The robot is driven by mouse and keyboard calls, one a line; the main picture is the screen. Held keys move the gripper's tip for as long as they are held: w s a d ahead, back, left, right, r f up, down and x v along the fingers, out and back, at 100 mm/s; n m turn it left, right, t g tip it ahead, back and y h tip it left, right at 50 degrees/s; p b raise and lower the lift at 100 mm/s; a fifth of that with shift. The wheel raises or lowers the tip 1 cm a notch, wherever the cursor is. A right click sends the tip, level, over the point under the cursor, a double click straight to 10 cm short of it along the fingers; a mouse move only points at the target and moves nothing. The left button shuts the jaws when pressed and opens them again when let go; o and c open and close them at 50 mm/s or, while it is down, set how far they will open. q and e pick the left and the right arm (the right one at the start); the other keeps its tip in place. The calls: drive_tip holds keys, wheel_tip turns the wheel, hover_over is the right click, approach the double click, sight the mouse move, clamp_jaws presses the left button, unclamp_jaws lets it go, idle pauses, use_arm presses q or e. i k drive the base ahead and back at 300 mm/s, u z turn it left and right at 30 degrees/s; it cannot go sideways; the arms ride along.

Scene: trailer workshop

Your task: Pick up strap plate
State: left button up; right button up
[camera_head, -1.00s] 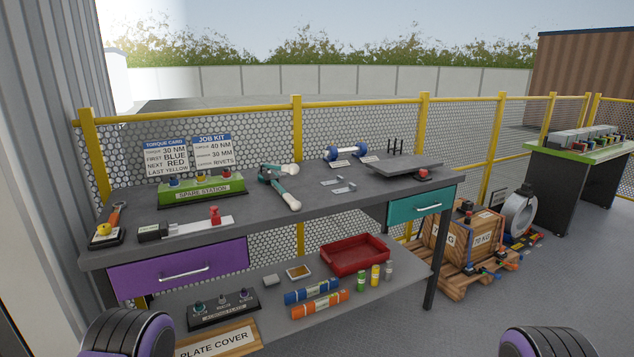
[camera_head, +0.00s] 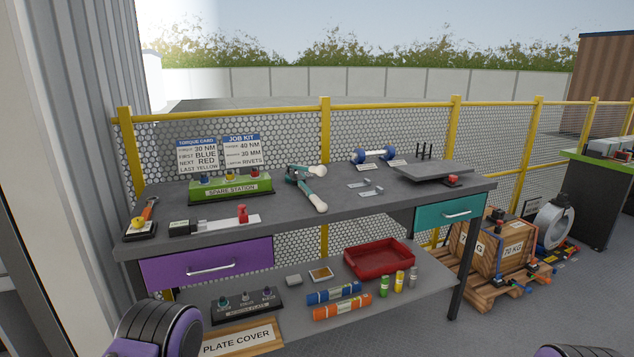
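Several small flat grey metal pieces (camera_head: 371,194) lie on the middle of the grey workbench top, to the right of a teal-handled tool. One of them may be the strap plate, but they are too small to tell. A larger flat dark grey plate (camera_head: 433,171) sits farther right on the bench. Neither of my grippers is in view. Only rounded black and purple parts of my arms show at the bottom left and bottom right edges.
The workbench (camera_head: 290,231) has a purple drawer (camera_head: 205,264) and a teal drawer (camera_head: 450,213), both shut. The teal-handled tool (camera_head: 308,188), a green spare station (camera_head: 230,187) and a blue-ended bar (camera_head: 374,155) stand on top. A red tray (camera_head: 379,259) sits on the lower shelf.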

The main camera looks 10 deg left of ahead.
sight(367, 182)
drive_tip(key=z, duration=0.55)
drive_tip(key=k, duration=1.25)
drive_tip(key=z, duration=0.8)
drive_tip(key=i, duration=2.5)
drive_tip(key=u, duration=0.95)
drive_tip(key=i, duration=0.75)
drive_tip(key=u, duration=0.8)
